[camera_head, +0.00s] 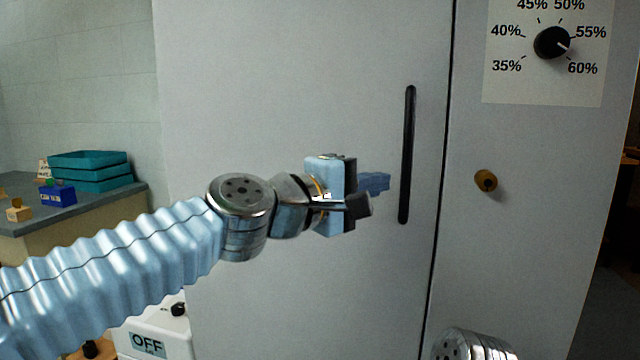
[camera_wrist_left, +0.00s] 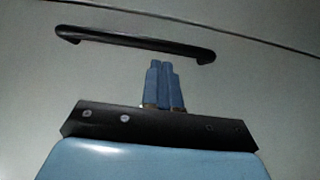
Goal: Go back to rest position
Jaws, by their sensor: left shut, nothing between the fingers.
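My left gripper (camera_head: 376,182) is in front of the grey cabinet door (camera_head: 290,70), with its blue fingers pointing right toward the black bar handle (camera_head: 407,155). The fingers are shut and empty, and a small gap shows between them and the handle in the head view. In the left wrist view the closed fingers (camera_wrist_left: 164,86) sit just below the handle (camera_wrist_left: 135,42), apart from it or nearly so. The door appears shut. Of my right arm, only a silver joint shows at the bottom edge of the head view; its gripper is out of view.
A dial (camera_head: 552,43) with percent marks and a brass lock (camera_head: 486,181) are on the panel right of the door. At left, a counter (camera_head: 100,208) holds teal trays (camera_head: 90,170) and a blue box (camera_head: 57,196). A white device marked OFF (camera_head: 178,340) is low left.

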